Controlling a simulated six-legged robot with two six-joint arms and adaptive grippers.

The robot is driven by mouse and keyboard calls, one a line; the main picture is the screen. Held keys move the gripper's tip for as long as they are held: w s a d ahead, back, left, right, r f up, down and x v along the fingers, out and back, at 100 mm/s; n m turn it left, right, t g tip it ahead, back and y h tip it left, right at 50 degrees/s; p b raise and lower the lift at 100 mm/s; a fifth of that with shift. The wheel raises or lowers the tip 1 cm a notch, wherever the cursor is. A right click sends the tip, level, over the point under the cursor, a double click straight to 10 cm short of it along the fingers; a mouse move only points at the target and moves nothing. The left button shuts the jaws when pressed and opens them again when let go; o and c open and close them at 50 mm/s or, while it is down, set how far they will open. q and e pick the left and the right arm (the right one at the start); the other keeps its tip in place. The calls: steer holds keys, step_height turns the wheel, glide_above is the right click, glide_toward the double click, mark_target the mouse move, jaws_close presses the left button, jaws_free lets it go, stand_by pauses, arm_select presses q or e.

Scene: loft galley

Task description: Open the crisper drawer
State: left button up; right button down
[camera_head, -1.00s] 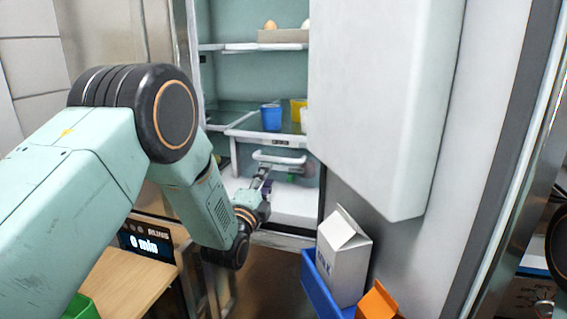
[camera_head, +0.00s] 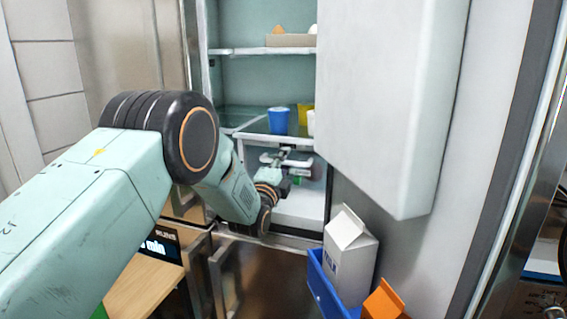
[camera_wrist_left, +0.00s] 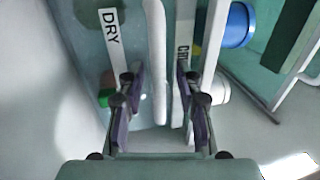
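The crisper drawer (camera_head: 314,172) is low in the open fridge, under a glass shelf. In the left wrist view, a label beginning "CRI" (camera_wrist_left: 184,55) is partly hidden by a finger, and a "DRY" label (camera_wrist_left: 111,28) shows at left. My left gripper (camera_head: 288,160) is at the drawer's handle in the head view. In the left wrist view its purple-padded fingers (camera_wrist_left: 157,88) are spread, with a pale handle bar (camera_wrist_left: 156,50) between them. I see gaps beside the bar; firm contact is not visible. My right gripper is not in view.
A blue cup (camera_head: 278,120) stands on the shelf above. The white fridge door (camera_head: 385,105) hangs open at right. A milk carton (camera_head: 350,262) in a blue crate (camera_head: 327,290) and an orange carton (camera_head: 383,302) are below. A wooden surface (camera_head: 148,287) is at lower left.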

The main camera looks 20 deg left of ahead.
arm_select(q)
steer(key=shift+w+a+f, duration=0.1)
steer(key=shift+w, duration=0.05)
steer(key=shift+a, duration=0.35)
steer(key=shift+c, duration=0.5)
steer(key=shift+s, duration=0.2)
steer(key=shift+c, duration=1.4)
steer(key=shift+w+d, duration=0.1)
steer(key=shift+d, duration=0.2)
steer(key=c, duration=0.3)
steer(key=shift+a, duration=0.15)
jaws_close()
